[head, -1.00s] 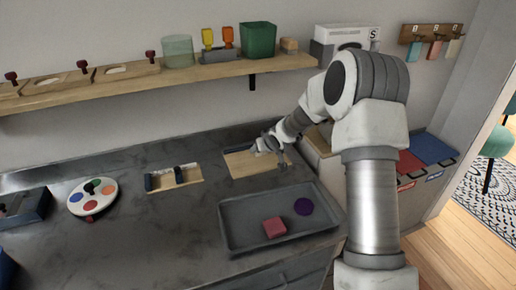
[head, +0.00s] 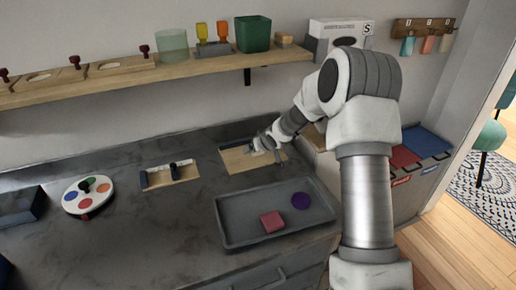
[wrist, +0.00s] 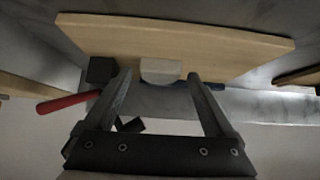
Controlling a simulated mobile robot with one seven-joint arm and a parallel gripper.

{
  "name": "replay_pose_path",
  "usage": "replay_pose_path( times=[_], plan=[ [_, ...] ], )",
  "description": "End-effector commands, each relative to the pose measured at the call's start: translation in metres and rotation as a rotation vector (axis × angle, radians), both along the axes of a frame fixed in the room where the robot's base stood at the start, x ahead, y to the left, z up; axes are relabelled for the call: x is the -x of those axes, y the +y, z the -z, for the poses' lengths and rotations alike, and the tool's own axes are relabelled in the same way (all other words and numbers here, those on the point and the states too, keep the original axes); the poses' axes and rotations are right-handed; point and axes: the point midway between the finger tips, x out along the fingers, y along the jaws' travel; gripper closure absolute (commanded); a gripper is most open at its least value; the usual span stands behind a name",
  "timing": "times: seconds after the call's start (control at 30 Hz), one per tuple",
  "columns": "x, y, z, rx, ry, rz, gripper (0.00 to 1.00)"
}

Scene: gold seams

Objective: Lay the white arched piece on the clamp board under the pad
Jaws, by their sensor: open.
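In the wrist view the white arched piece (wrist: 160,72) lies against the pale wooden clamp board (wrist: 235,46), its curved edge facing me. My gripper (wrist: 160,77) is open, with one fingertip on each side of the piece. A gap shows on both sides, clearer on the right. A dark block (wrist: 102,70), possibly the pad, is left of the piece; a red handle (wrist: 68,102) lies below it. In the head view my gripper (head: 262,148) is low over the right-hand board (head: 238,164) and partly hides it. I cannot make out the piece clearly there.
A grey tray (head: 235,237) with a pink block (head: 272,221) and purple disc (head: 301,200) stands in front. Another board (head: 157,182) with dark parts lies to the left, beside a paint palette (head: 72,207). A shelf (head: 190,73) runs behind. Counter between palette and tray is clear.

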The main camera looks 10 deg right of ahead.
Motion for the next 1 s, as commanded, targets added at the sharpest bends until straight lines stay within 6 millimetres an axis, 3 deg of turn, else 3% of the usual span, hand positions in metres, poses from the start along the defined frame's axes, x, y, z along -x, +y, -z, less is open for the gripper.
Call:
replay_pose_path(
  times=[0.17,0.63,1.0],
  plan=[
    [0.009,-0.003,-0.015,0.0,-0.001,0.002,0.11],
    [0.072,-0.015,-0.079,0.0,-0.001,0.002,0.11],
    [0.084,-0.016,-0.088,0.0,0.0,0.0,0.11]
  ],
)
